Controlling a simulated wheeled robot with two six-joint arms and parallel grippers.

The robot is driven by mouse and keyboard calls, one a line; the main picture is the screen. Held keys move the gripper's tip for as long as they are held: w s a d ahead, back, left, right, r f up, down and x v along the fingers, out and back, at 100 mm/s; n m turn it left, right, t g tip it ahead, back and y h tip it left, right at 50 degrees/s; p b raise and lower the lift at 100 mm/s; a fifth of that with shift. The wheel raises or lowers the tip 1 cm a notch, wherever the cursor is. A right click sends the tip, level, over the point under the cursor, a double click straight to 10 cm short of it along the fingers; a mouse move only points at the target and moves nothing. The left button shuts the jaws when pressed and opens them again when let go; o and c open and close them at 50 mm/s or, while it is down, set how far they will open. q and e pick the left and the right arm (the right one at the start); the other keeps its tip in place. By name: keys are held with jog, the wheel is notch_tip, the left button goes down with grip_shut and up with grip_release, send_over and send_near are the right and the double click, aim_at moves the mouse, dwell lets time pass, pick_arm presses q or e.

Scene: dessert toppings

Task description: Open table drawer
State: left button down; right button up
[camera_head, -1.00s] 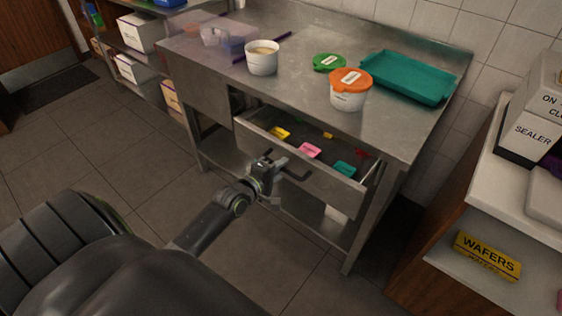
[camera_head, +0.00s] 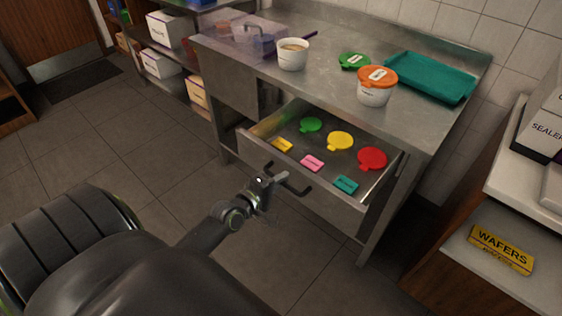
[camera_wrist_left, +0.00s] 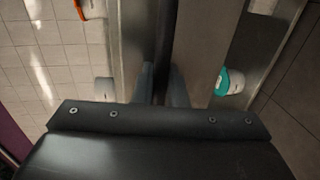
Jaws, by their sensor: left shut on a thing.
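The table drawer (camera_head: 318,188) is pulled out from the steel table (camera_head: 330,62) in the head view. Inside it lie green (camera_head: 311,125), yellow (camera_head: 340,141) and red (camera_head: 372,158) lids, and small yellow (camera_head: 282,146), pink (camera_head: 312,163) and teal (camera_head: 346,184) labelled pieces. A dark bar handle (camera_head: 297,190) is on the drawer front. My left gripper (camera_head: 273,181) is at the handle's left part, shut on it. In the left wrist view its fingers (camera_wrist_left: 162,88) close around the dark bar; the exact contact is hidden. My right gripper is out of view.
On the tabletop stand a white tub (camera_head: 293,54), an orange-lidded tub (camera_head: 376,86), a green lid (camera_head: 354,61) and a teal tray (camera_head: 431,77). A wooden counter with a WAFERS box (camera_head: 500,249) stands at right.

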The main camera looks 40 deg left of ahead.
pick_arm(q)
jog(key=c, duration=1.6)
grip_release()
jog(key=shift+o, duration=0.2)
jog(key=shift+s, duration=0.1)
jog(key=v, duration=1.7)
jog(key=shift+b, duration=0.3)
jog(key=shift+a+f, duration=0.1)
jog(key=shift+a, duration=0.05)
